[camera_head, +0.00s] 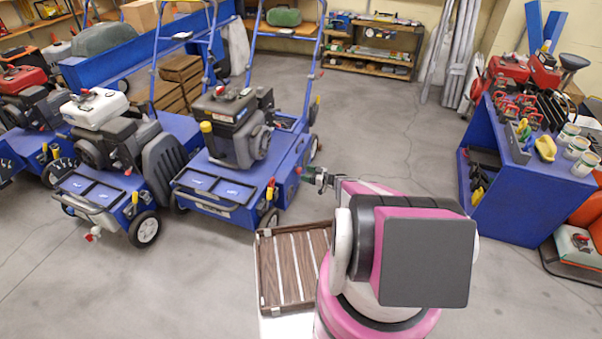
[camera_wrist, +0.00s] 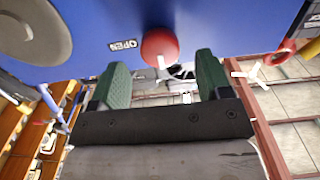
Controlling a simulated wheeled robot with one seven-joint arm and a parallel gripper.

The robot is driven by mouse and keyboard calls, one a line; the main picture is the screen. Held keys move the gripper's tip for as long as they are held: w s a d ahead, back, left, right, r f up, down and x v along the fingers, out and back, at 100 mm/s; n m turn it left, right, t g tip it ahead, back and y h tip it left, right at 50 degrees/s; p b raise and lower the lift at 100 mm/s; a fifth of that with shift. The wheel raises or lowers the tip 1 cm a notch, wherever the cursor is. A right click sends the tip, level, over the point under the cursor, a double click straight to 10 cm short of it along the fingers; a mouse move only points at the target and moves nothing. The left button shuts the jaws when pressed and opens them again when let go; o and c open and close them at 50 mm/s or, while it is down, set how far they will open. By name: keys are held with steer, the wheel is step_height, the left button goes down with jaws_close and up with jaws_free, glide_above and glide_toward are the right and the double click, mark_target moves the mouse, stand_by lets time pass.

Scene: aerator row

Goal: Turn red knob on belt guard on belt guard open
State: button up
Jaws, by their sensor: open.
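The red knob (camera_wrist: 160,46) sticks out from the blue panel of the belt guard (camera_wrist: 95,22), next to a white OPEN label (camera_wrist: 123,44). In the head view the knob (camera_head: 298,170) is a small red spot on the side of the nearer blue aerator (camera_head: 236,200). My gripper (camera_wrist: 162,64) is open, with green pads on its two fingers. The knob shows between and just beyond the fingertips; I cannot tell if either finger touches it. In the head view my gripper (camera_head: 320,179) is close to the aerator's side, partly hidden by my arm.
A grey wheel (camera_wrist: 35,30) is at the upper left of the wrist view, and a red ring (camera_wrist: 283,52) at the right. A slatted brown tray (camera_head: 268,275) is beside my arm. A blue workbench (camera_head: 515,190) stands at the right, with open floor between.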

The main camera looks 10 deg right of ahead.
mark_target(298, 171)
steer(key=shift+x, duration=1.85)
steer(key=c, duration=0.9)
steer(key=shift+m, duration=9)
